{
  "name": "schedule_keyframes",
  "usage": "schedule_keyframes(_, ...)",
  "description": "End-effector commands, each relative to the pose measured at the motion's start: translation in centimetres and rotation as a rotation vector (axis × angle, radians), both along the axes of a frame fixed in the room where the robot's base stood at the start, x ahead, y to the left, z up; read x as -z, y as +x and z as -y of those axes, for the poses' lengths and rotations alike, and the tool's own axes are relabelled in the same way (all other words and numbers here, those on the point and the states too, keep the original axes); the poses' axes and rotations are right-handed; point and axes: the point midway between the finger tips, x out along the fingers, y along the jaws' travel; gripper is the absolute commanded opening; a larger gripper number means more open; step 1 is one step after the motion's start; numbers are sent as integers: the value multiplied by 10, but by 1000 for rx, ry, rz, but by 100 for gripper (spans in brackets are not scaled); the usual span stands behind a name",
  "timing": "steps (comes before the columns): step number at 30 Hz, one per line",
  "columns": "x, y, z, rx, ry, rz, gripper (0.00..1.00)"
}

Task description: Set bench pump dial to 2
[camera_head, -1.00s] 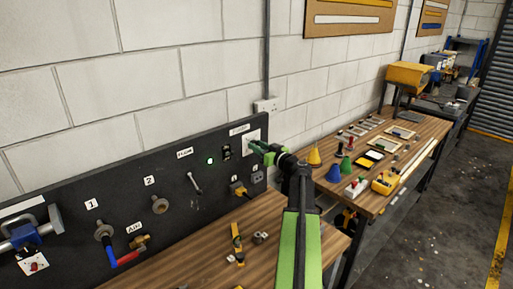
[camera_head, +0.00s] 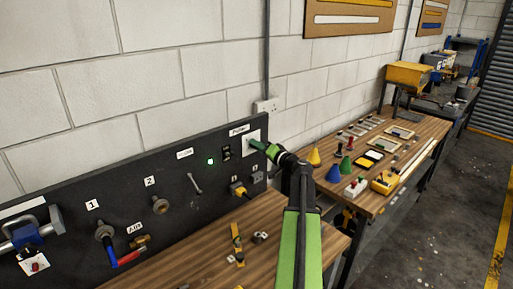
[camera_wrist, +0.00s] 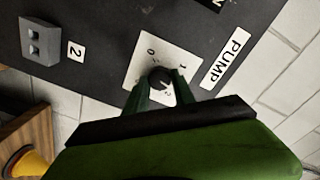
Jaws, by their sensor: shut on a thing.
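The pump dial (camera_wrist: 160,77) is a dark round knob on a white plate (camera_wrist: 140,63) beside a PUMP label (camera_wrist: 227,58). The plate has a 0 and a 1, and a faint 2 near the knob's lower side. A small pale mark on the knob appears to face that 2, but it is too small to be sure. My gripper (camera_wrist: 160,84) is shut on the dial, one dark green finger on each side. In the head view my gripper (camera_head: 257,145) reaches the white plate (camera_head: 250,134) at the panel's right end and hides the knob.
The dark panel (camera_head: 120,190) also carries a lit green lamp (camera_head: 210,161), a yellow plug (camera_head: 238,189) and a red-and-blue handle valve (camera_head: 118,259). A wooden bench (camera_head: 200,262) lies below. Cones, including a yellow one (camera_head: 314,157), stand on the right bench.

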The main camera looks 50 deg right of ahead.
Motion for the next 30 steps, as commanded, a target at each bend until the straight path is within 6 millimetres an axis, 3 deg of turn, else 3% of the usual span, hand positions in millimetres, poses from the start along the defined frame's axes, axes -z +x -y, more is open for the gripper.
schedule_keyframes(15, 0, 0, 2, 3, 448, 36, 0)
schedule_keyframes(30, 0, 0, 2, 2, 641, 50, 0)
